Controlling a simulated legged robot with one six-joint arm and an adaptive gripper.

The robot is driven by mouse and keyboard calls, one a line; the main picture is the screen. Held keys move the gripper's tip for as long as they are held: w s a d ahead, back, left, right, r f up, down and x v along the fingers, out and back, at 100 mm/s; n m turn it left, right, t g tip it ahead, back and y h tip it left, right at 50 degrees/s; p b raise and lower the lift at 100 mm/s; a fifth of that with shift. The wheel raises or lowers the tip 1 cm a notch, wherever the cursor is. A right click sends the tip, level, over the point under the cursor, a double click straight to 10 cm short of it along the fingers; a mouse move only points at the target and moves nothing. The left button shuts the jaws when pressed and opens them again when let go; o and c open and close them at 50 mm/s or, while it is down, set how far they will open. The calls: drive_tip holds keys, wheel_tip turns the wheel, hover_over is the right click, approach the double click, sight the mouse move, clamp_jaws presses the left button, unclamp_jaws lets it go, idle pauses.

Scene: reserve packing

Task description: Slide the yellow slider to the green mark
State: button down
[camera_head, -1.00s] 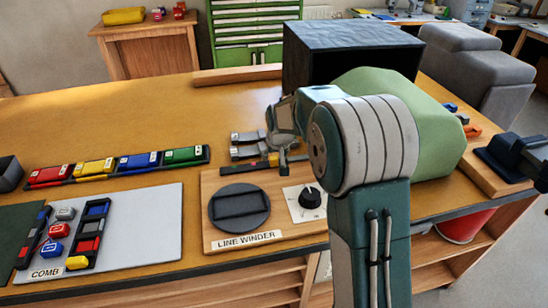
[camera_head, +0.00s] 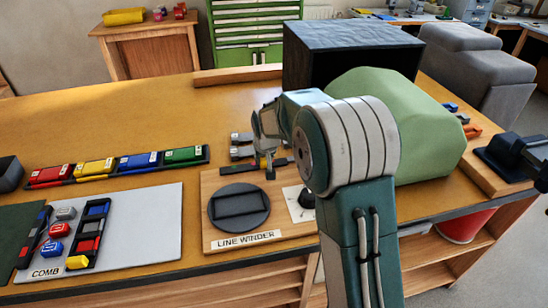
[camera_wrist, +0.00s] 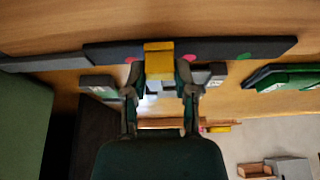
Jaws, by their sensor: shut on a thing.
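The yellow slider (camera_wrist: 158,60) sits on a long dark rail (camera_wrist: 215,46), seen in the wrist view. My gripper (camera_wrist: 160,75) is shut on it, with one finger on each side. A round green mark (camera_wrist: 243,56) is on the rail to the right of the slider, a short gap away in that view. Pink-red marks lie close on either side of the slider, the right one partly hidden by a finger. In the head view my gripper (camera_head: 268,170) is at the rail (camera_head: 284,161), and the slider is mostly hidden by the fingers.
The line winder board (camera_head: 215,190) carries a dark round knob (camera_head: 238,205) and a white dial plate (camera_head: 294,205) beside the rail. A green rounded block (camera_head: 430,135) and a dark box (camera_head: 340,55) stand to the right and behind. Open tabletop (camera_head: 120,120) lies to the left.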

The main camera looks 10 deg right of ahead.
sight(233, 169)
drive_tip(key=a, duration=0.9)
drive_tip(key=shift+a+f, duration=0.1)
drive_tip(key=shift+a, duration=0.2)
drive_tip(key=shift+d, duration=0.15)
drive_tip(key=c, duration=0.8)
unclamp_jaws()
drive_tip(key=o, duration=0.4)
drive_tip(key=shift+a, duration=0.4)
drive_tip(key=shift+d+r, duration=0.25)
drive_tip(key=shift+a+v, duration=0.15)
drive_tip(key=shift+v, duration=2.7)
drive_tip(key=shift+a+v, duration=0.1)
drive_tip(key=shift+v, duration=2.75)
